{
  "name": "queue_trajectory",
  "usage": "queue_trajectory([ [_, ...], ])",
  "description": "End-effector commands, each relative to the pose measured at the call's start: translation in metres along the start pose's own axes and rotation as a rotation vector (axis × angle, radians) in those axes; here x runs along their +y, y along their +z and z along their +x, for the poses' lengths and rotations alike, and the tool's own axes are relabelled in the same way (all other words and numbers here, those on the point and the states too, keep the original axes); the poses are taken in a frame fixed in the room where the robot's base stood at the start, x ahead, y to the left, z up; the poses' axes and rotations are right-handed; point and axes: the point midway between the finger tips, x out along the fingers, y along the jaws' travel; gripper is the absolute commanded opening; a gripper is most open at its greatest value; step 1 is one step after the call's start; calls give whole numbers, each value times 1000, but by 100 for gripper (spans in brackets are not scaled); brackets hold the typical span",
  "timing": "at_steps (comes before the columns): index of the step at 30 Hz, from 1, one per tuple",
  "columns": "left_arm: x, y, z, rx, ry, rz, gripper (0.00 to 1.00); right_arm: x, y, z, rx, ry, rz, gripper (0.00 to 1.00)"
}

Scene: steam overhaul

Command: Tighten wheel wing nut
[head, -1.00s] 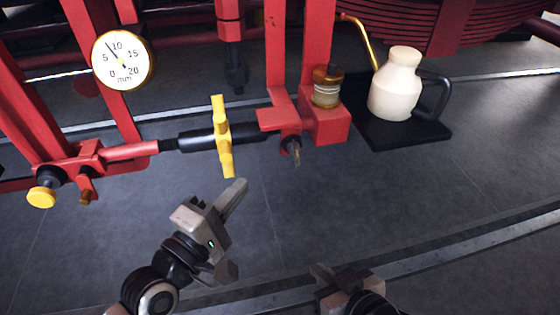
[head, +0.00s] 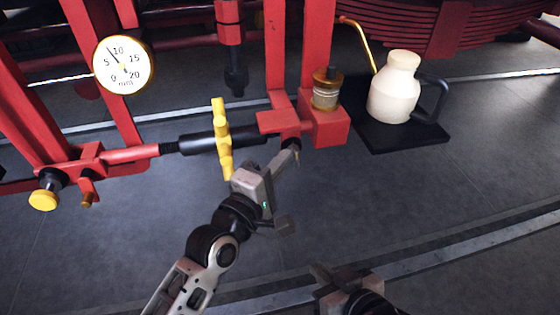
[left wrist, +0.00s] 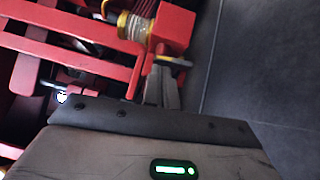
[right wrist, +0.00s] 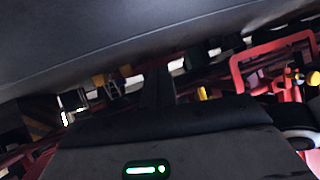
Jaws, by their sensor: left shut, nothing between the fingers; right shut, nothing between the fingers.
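A yellow two-armed bar (head: 222,138) sits across a black sleeve (head: 197,143) on the red rod. To its right, a small dark fitting under the red bracket (head: 322,124) is now mostly covered by my left gripper. I cannot tell which fitting is the wheel wing nut. My left gripper (head: 292,155) is shut and empty, its fingertips at or just in front of that covered fitting; contact is unclear. In the left wrist view its fingers (left wrist: 162,90) point at the red bracket. My right gripper (head: 320,271) is shut and empty, low at the bottom of the head view.
A round dial gauge (head: 124,64) hangs at upper left. A yellow knob (head: 43,200) is at far left. A glass oil cup (head: 326,90) stands on the red bracket. A cream oil can (head: 394,88) stands on a black tray (head: 410,137) at right. The floor in front is clear.

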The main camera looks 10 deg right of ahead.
Motion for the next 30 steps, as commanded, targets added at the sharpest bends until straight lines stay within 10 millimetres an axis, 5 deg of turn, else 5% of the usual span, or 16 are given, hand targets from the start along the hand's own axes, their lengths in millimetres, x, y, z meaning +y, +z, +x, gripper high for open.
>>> queue_trajectory([
  [11, 10, 7, 7, 1, -71, 68, 0, 0, -15, -15, -33, 21, -35, 0],
  [23, 5, 12, 10, -9, -90, 90, 0, 4, -4, -11, -58, 27, -58, 0],
  [30, 7, -2, -4, -5, -91, 94, 0, 3, -8, -12, -55, 26, -59, 0],
])
